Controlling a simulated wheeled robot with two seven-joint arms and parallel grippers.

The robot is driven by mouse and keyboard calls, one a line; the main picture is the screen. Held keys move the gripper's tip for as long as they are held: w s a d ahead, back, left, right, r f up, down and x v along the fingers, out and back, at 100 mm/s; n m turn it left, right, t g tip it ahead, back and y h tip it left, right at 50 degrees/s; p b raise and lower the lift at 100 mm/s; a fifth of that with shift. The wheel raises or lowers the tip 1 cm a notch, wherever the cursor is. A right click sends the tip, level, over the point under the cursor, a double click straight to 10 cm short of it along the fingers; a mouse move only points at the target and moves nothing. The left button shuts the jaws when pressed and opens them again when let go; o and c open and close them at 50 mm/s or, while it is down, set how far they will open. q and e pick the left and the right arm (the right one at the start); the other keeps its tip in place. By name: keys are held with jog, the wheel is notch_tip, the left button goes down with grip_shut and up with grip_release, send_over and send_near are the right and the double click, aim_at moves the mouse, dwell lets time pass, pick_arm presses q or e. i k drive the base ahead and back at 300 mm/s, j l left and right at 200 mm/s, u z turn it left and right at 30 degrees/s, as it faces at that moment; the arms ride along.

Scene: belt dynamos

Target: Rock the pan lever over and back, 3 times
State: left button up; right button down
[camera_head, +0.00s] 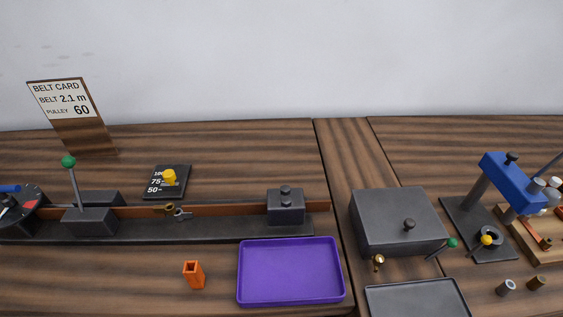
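Two levers with green knobs are in the head view, and I cannot tell for certain which one is the pan lever. One short lever (452,243) sticks out low at the right front of a dark grey box (386,209), close to a grey tray or pan (372,300) cut off by the bottom edge. The other lever (74,186) stands almost upright, leaning slightly left, on a dark block on the long rail at the left. Neither gripper is in view, and nothing touches either lever.
A purple tray (290,240) lies empty in front of the rail (215,231). An orange holder (194,275) stands left of it. A blue-headed press (515,180) stands at the right, with small cylinders (505,288) near it. A belt card (66,103) stands at the back left.

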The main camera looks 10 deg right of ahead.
aim_at(452, 242)
jog(key=z, duration=1.7)
jog(key=i+l+u, duration=0.1)
jog(key=l+u, duration=0.2)
jog(key=u, duration=0.15)
jog(key=l+u, duration=0.65)
jog(key=u, duration=0.2)
jog(key=l+u, duration=0.4)
jog(key=k+l+u, duration=0.1)
jog(key=l+u, duration=0.15)
jog(key=u, duration=0.2)
jog(key=k+l+u, duration=0.15)
jog(key=u, duration=0.3)
jog(key=l, duration=0.1)
